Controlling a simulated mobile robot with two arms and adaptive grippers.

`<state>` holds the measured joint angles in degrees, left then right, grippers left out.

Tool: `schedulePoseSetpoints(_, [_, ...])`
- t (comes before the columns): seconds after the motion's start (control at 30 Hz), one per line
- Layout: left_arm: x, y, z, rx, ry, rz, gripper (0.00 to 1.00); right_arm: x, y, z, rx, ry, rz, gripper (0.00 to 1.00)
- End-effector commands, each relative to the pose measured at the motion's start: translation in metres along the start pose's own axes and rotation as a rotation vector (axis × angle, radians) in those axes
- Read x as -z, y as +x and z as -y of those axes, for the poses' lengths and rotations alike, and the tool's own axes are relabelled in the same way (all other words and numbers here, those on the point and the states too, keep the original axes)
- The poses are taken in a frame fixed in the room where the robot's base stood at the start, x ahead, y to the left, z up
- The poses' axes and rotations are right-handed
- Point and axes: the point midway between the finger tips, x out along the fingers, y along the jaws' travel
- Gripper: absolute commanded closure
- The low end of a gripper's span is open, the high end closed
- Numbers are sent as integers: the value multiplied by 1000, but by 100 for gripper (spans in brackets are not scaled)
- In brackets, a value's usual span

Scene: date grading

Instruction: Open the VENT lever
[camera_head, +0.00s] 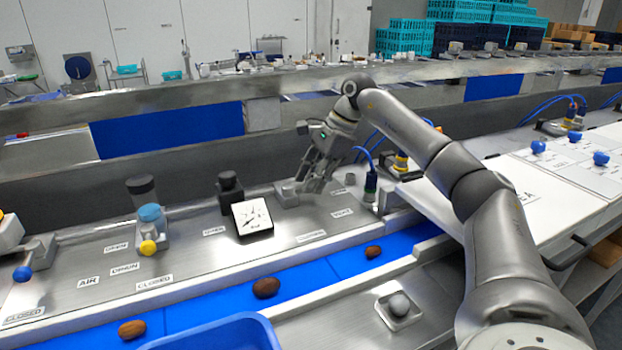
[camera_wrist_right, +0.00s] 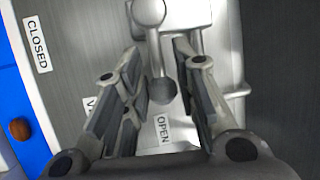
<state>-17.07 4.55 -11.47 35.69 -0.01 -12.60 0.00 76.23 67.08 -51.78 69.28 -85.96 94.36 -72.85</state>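The VENT lever (camera_wrist_right: 157,60) shows in the right wrist view as a grey arm with a round dark knob, hanging from a pale mount (camera_wrist_right: 185,14). Its knob points toward the OPEN label (camera_wrist_right: 163,130); the CLOSED label (camera_wrist_right: 37,45) is off to the left. My right gripper (camera_wrist_right: 156,73) is open, with its fingers on either side of the lever and gaps visible. In the head view my right gripper (camera_head: 312,182) is low over the panel beside the lever's mount (camera_head: 287,193), near the VENT label (camera_head: 341,213). The gripper hides the lever there. My left gripper is not in view.
A dial gauge (camera_head: 252,216) stands left of the right gripper. A yellow-knobbed lever (camera_head: 148,247) and a blue-knobbed lever (camera_head: 22,273) are farther left. A blue belt (camera_head: 205,310) with dates runs in front. A blue hose fitting (camera_head: 370,186) is close on the right.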

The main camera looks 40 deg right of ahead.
Motion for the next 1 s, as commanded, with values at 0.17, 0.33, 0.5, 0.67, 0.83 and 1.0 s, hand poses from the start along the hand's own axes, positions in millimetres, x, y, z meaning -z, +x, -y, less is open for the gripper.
schedulePoseSetpoints(0.17, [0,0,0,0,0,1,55,0,0,0,1,0,0,57])
schedulePoseSetpoints(0.33, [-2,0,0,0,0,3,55,0,0,0,-1,1,0,57])
schedulePoseSetpoints(0.5, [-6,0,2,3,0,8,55,0,-7,0,1,1,0,57])
schedulePoseSetpoints(0.67, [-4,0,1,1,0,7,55,-1,-34,1,4,1,2,57])
schedulePoseSetpoints(0.83, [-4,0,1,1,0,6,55,-1,-72,1,5,1,3,57])
schedulePoseSetpoints(1.0, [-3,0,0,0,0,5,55,-1,-102,1,2,1,2,57])
